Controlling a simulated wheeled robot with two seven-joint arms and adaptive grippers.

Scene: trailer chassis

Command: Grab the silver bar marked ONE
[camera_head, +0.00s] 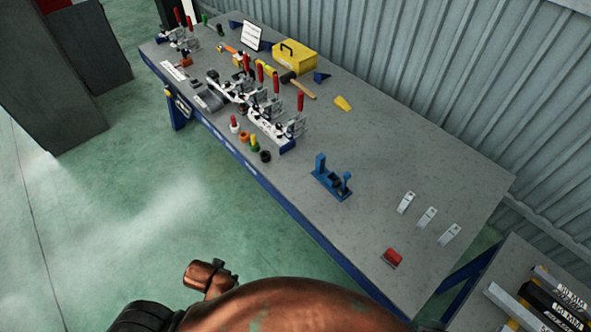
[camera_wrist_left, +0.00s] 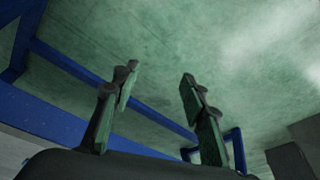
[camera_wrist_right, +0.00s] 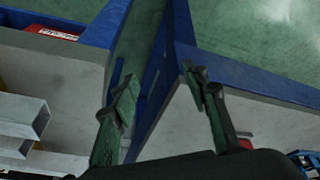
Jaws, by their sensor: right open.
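Long silver bars lie on the second table at the bottom right of the head view; one silver bar (camera_head: 513,306) lies beside a black box with white lettering. I cannot read ONE on any bar. In the right wrist view the ends of silver square bars (camera_wrist_right: 22,113) show at the left edge. My right gripper (camera_wrist_right: 160,80) is open and empty, to the right of these bar ends and apart from them. My left gripper (camera_wrist_left: 160,78) is open and empty above the green floor. Neither gripper can be made out clearly in the head view.
The long grey workbench (camera_head: 400,150) holds clamps with red handles, a yellow toolbox (camera_head: 291,57), a blue tool (camera_head: 331,178), small silver plates (camera_head: 426,217) and a red block (camera_head: 392,258). The black box (camera_head: 550,308) lies among the bars. Blue table frames stand near both grippers.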

